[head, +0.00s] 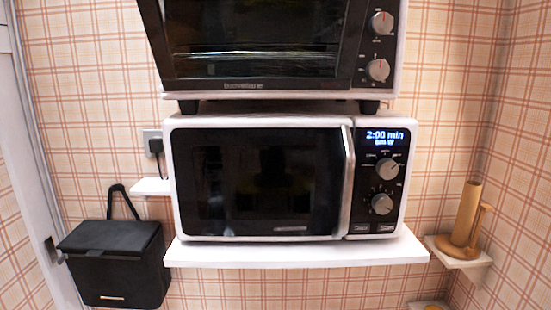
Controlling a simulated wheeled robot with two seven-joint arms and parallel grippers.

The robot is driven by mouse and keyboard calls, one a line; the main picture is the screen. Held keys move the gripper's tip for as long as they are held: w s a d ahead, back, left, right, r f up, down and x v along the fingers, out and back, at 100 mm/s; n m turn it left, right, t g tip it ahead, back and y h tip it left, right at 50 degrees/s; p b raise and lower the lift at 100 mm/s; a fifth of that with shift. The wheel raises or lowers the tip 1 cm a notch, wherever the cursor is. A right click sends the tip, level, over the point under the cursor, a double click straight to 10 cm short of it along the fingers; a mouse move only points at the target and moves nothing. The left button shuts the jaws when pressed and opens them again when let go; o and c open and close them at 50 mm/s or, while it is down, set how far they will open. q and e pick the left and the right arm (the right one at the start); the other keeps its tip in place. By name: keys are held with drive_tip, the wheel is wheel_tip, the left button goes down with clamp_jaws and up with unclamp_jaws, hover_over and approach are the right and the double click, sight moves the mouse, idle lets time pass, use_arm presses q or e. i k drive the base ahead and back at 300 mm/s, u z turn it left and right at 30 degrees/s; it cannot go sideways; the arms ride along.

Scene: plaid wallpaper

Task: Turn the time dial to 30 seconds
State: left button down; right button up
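A white microwave (290,121) with a black door stands on a white shelf (300,254) in the head view. Its control panel is on the right side, with a lit display (387,138) that reads 2:00 min and a smaller second line that is hard to read. Below the display is an upper silver dial (387,168) with small labels around it. A lower silver dial (382,204) sits beneath it, with two buttons under that. The labels are too small to tell which dial sets time. Neither of my grippers is in view.
A toaster oven (265,50) with two knobs stands on top of the microwave. A black bin (115,262) hangs at the lower left. A wooden roll holder (467,215) stands on a small shelf at the right. The space before the panel is clear.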

sight(381, 203)
drive_tip(key=z, duration=0.45)
drive_tip(key=k, duration=0.35)
drive_tip(key=z, duration=0.3)
